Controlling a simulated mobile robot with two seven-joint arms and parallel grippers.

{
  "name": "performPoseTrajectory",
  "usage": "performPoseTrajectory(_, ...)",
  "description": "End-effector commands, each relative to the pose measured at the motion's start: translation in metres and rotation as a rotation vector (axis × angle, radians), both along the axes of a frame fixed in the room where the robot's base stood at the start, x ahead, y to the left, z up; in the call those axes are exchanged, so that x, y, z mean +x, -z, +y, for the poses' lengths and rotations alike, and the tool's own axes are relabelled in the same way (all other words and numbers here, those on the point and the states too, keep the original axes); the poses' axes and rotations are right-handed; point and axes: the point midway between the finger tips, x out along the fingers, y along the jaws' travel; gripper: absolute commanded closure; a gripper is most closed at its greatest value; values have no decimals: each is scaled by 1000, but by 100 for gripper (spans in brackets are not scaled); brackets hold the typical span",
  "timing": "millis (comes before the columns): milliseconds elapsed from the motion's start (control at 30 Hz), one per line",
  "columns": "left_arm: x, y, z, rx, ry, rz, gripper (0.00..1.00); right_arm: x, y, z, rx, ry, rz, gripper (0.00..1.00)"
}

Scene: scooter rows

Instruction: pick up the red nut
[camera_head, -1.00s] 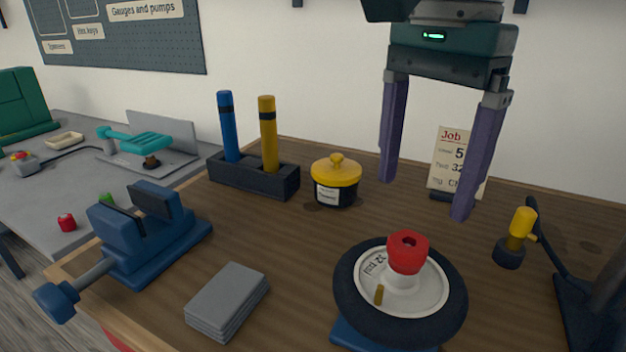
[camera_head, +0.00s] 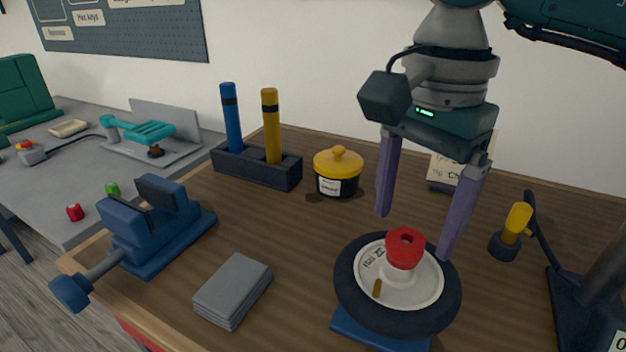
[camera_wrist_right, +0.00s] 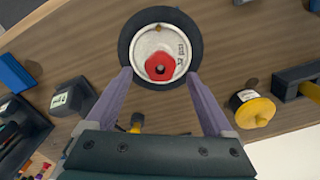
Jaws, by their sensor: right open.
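A large red nut (camera_head: 405,250) with a dark hole in its top sits on the hub of a small wheel (camera_head: 352,300). The wheel has a black tyre and a white rim and lies flat on a blue base (camera_head: 375,337). My right gripper (camera_head: 415,237) is open and points down, its purple fingers just above and behind the nut. In the right wrist view the nut (camera_wrist_right: 160,67) shows between the fingertips (camera_wrist_right: 158,74), with a gap on both sides. My left gripper is not in view.
A yellow-lidded pot (camera_head: 338,175), a holder with blue and yellow sticks (camera_head: 257,165), a blue vise (camera_head: 150,225) and grey plates (camera_head: 232,290) stand left of the wheel. A yellow-topped tool (camera_head: 517,220) stands right. A small red piece (camera_head: 75,212) lies on the grey bench.

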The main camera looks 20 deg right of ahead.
Motion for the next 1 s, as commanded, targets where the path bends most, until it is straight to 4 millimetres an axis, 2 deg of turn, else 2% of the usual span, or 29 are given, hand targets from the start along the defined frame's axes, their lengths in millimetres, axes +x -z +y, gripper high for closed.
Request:
performPoseTrajectory(33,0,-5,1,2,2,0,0,-2,6,1,1,0,6,13)
performPoseTrajectory(200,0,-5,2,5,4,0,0,0,26,0,0,1,1,13)
performPoseTrajectory(433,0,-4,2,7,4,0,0,0,27,0,-1,0,-1,13)
performPoseTrajectory(1000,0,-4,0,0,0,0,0,0,27,0,0,0,-1,77)
